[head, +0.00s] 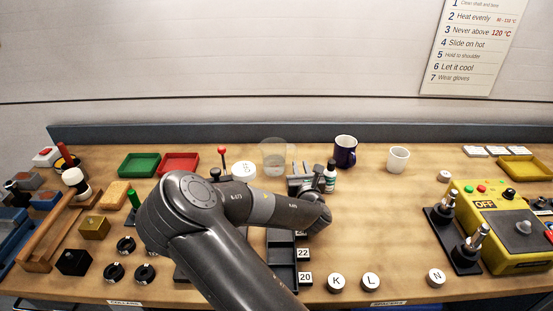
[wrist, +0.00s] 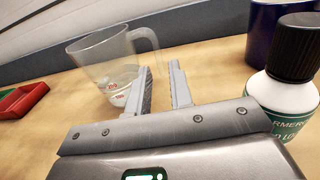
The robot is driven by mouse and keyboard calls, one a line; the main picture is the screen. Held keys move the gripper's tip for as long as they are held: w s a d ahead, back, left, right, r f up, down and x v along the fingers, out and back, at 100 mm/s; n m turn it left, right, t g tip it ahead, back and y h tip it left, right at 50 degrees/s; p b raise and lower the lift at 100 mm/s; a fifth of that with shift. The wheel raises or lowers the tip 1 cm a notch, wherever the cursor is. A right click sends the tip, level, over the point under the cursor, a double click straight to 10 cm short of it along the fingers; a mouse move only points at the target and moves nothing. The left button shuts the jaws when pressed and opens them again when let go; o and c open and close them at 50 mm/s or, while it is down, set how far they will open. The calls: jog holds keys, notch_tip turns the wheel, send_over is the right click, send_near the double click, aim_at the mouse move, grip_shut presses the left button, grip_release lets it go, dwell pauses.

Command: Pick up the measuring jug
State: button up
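The measuring jug (head: 273,157) is clear and stands upright at the back middle of the bench. In the wrist view the jug (wrist: 105,62) is just ahead and to the left, with red marks low on its side and its handle (wrist: 152,40) turned to the right. My gripper (head: 300,169) is just right of the jug, low over the bench. In the wrist view its two fingers (wrist: 163,82) are apart with nothing held between them. The handle's lower end shows near the gap between the fingertips; I cannot tell whether they touch it.
A white bottle with a black cap (wrist: 290,85) stands close to the right of my gripper. A dark blue mug (head: 345,152) and a white cup (head: 398,160) stand farther right. A red tray (head: 179,164) and green tray (head: 139,165) lie to the left.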

aim_at(296, 156)
jog(key=shift+w+f, duration=0.25)
jog(key=shift+w, duration=0.35)
jog(key=shift+w+a+r, duration=0.1)
jog(key=shift+w+a, duration=0.1)
jog(key=shift+w, duration=0.85)
jog(key=shift+w+a+r, duration=0.1)
jog(key=shift+w+a, duration=0.05)
jog(key=shift+w, duration=0.85)
jog(key=shift+w+a+r, duration=0.1)
jog(key=shift+w+a, duration=0.1)
jog(key=shift+w, duration=0.85)
grip_shut()
